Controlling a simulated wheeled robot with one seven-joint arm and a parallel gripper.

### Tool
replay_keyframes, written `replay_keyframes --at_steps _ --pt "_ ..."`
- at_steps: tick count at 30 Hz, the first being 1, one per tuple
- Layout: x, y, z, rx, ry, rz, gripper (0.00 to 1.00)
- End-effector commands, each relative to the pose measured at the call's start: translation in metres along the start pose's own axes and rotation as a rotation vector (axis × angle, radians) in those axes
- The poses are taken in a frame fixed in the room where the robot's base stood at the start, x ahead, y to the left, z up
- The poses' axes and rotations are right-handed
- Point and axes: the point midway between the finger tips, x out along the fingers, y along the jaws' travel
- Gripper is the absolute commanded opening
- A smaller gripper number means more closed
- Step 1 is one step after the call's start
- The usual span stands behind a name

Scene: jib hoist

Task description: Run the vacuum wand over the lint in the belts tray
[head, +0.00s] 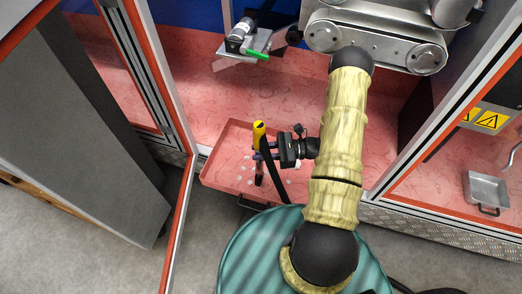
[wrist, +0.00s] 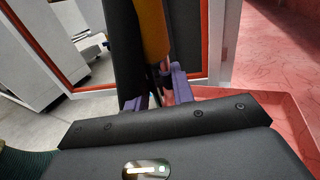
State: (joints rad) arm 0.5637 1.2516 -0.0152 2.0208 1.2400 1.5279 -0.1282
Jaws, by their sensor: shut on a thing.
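The vacuum wand (head: 259,135) has a yellow upper part and a dark lower part, and stands roughly upright over the red belts tray (head: 217,165). My gripper (head: 272,151) is shut on the wand from the right. In the wrist view the purple fingers (wrist: 155,92) close around the yellow and black wand (wrist: 153,35). Small pale bits of lint (head: 249,182) lie scattered on the tray floor, to the left and right of the wand. The wand's lower end is over the tray; I cannot tell whether it touches the floor.
An orange-edged door frame (head: 178,230) stands open at the left of the tray. A machine unit with belts and rollers (head: 375,47) hangs above. A bracket with a green handle (head: 257,54) is behind the tray. A small metal pan (head: 486,188) is at the right.

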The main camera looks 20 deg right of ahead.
Motion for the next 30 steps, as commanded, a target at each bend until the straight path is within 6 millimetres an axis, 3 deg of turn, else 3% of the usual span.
replay_keyframes --at_steps 1,6,20,26,30 --pt "0.000 0.000 -0.009 0.000 0.000 0.001 0.00" --pt "0.001 0.000 -0.020 -0.001 -0.001 0.001 0.00" --pt "0.001 0.000 -0.021 -0.001 -0.001 0.000 0.00" --pt "0.004 -0.002 -0.005 0.001 -0.002 -0.023 0.00" --pt "0.009 -0.005 0.019 0.002 -0.002 -0.067 0.00"
